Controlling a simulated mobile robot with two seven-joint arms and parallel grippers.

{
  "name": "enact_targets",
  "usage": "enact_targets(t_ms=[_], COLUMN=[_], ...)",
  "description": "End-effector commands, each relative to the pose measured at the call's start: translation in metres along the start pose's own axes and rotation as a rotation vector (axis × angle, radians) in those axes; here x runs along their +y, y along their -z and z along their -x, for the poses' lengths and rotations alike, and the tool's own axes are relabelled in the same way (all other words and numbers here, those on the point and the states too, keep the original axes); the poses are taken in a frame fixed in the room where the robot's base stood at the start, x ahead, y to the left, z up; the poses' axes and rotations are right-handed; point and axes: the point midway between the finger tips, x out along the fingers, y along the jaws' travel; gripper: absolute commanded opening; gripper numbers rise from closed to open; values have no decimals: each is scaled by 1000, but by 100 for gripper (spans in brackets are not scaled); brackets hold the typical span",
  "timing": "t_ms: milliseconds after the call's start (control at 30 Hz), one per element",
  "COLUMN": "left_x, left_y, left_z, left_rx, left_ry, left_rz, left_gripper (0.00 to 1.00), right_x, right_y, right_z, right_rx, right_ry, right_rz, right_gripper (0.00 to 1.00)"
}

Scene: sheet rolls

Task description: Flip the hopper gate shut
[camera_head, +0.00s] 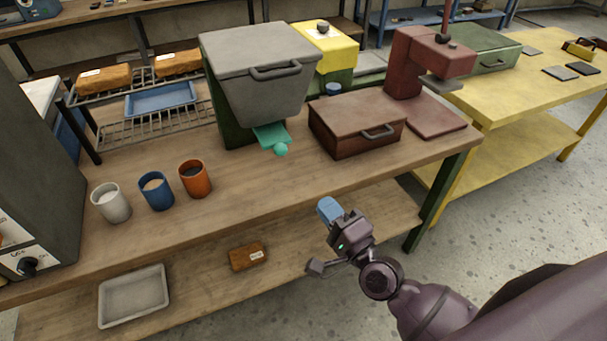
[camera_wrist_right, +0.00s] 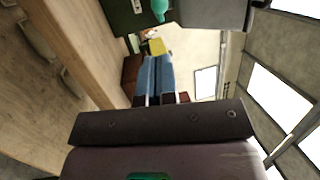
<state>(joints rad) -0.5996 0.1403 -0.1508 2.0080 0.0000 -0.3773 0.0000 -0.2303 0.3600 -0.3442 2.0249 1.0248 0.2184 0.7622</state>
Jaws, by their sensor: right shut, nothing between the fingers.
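The hopper (camera_head: 262,75) is a grey bin with a front handle, standing on a dark green base on the wooden bench. Its teal gate (camera_head: 271,135) sticks out below the bin and slopes down toward me, with a round teal knob (camera_head: 281,149) at its end. The knob also shows at the top of the right wrist view (camera_wrist_right: 159,8). My right gripper (camera_head: 326,205) has blue fingers, shut and empty, in front of the bench edge, lower right of the gate and apart from it. Its fingers also show in the wrist view (camera_wrist_right: 157,62). My left gripper is not in view.
A brown lidded box (camera_head: 357,124) and a dark red press (camera_head: 410,65) stand right of the hopper. White (camera_head: 111,204), blue (camera_head: 156,192) and orange (camera_head: 195,180) cups stand to its left. The bench top in front of the gate is clear.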

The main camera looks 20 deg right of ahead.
Motion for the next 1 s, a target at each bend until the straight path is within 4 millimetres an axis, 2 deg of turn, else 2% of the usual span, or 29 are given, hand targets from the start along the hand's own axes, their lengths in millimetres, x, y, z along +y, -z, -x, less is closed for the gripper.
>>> enact_targets(t_ms=[333,700,1000], left_x=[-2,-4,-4], left_y=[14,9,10], left_z=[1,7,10], left_rx=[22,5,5], left_ry=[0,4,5], left_rz=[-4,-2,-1], left_gripper=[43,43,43], right_x=[-4,-2,-1], right_y=[-1,0,0], right_z=[-52,-113,-136], right_rx=[0,-1,0], right_ry=[5,3,1], right_rz=[-1,2,1], right_gripper=[0,0,0])
